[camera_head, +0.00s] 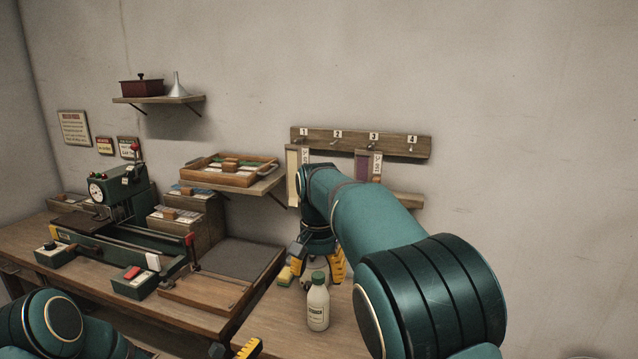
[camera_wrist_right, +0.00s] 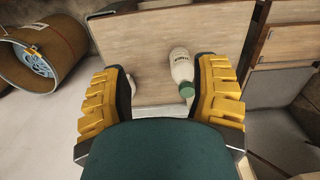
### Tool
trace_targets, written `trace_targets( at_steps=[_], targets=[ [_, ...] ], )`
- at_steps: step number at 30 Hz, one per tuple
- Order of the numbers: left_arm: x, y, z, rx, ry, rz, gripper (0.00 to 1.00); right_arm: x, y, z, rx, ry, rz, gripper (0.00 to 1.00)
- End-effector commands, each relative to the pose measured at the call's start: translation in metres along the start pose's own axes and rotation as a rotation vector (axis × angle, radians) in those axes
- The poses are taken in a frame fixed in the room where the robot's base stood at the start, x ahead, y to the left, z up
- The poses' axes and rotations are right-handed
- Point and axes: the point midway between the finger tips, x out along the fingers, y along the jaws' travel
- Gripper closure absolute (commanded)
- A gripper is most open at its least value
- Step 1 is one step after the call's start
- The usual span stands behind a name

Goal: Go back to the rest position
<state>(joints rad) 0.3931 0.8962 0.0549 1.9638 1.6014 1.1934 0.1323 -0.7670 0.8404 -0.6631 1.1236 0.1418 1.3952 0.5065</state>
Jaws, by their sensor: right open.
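My right gripper (camera_head: 316,268) points down over the right end of the workbench, behind a white bottle (camera_head: 318,306) with a green cap. In the right wrist view its two yellow-padded fingers (camera_wrist_right: 161,78) are spread apart with nothing held between them. The bottle (camera_wrist_right: 182,66) shows there beyond the fingers, nearer the right-hand one. Of my left gripper, only a yellow-and-black finger part (camera_head: 248,348) shows at the bottom edge of the head view. Its jaws are cut off, so their state is hidden.
A green winding machine (camera_head: 124,195) and control boxes fill the bench's left side. A wall shelf holds a wooden tray (camera_head: 228,171). A numbered peg rail (camera_head: 360,142) is on the wall behind my right arm. A round drum (camera_wrist_right: 38,55) shows in the wrist view.

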Motion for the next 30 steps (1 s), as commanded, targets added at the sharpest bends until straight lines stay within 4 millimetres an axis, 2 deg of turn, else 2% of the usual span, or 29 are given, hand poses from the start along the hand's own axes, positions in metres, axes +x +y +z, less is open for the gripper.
trace_targets(
  at_steps=[1, 8, 11, 14, 15, 18, 21, 25, 27, 30],
  targets=[
    [0.000, 0.000, 0.000, 0.000, 0.000, 0.000, 0.00, 0.000, 0.000, 0.000, 0.000, 0.000, 0.000, 0.39],
    [0.002, -0.071, -0.046, 0.079, 0.243, -0.245, 0.00, 0.099, 0.038, -0.018, -0.003, -0.026, -0.032, 0.39],
    [-0.007, -0.105, -0.069, 0.148, 0.364, -0.374, 0.00, 0.147, 0.058, -0.017, -0.011, -0.034, -0.054, 0.39],
    [-0.024, -0.141, -0.095, 0.259, 0.501, -0.530, 0.00, 0.204, 0.082, -0.005, -0.021, -0.042, -0.081, 0.39],
    [-0.033, -0.154, -0.105, 0.320, 0.557, -0.598, 0.00, 0.228, 0.093, 0.004, -0.028, -0.044, -0.094, 0.39],
    [-0.056, -0.177, -0.127, 0.485, 0.674, -0.751, 0.00, 0.277, 0.115, 0.030, -0.046, -0.041, -0.132, 0.39],
    [-0.076, -0.189, -0.143, 0.674, 0.761, -0.883, 0.00, 0.315, 0.133, 0.064, -0.064, -0.034, -0.171, 0.39],
    [-0.096, -0.194, -0.156, 0.974, 0.832, -1.028, 0.00, 0.352, 0.152, 0.119, -0.088, -0.015, -0.232, 0.39],
    [-0.099, -0.193, -0.158, 1.142, 0.843, -1.080, 0.00, 0.362, 0.159, 0.148, -0.101, 0.002, -0.268, 0.39],
    [-0.097, -0.190, -0.157, 1.352, 0.834, -1.118, 0.00, 0.367, 0.165, 0.184, -0.113, 0.028, -0.311, 0.39]
  ],
)
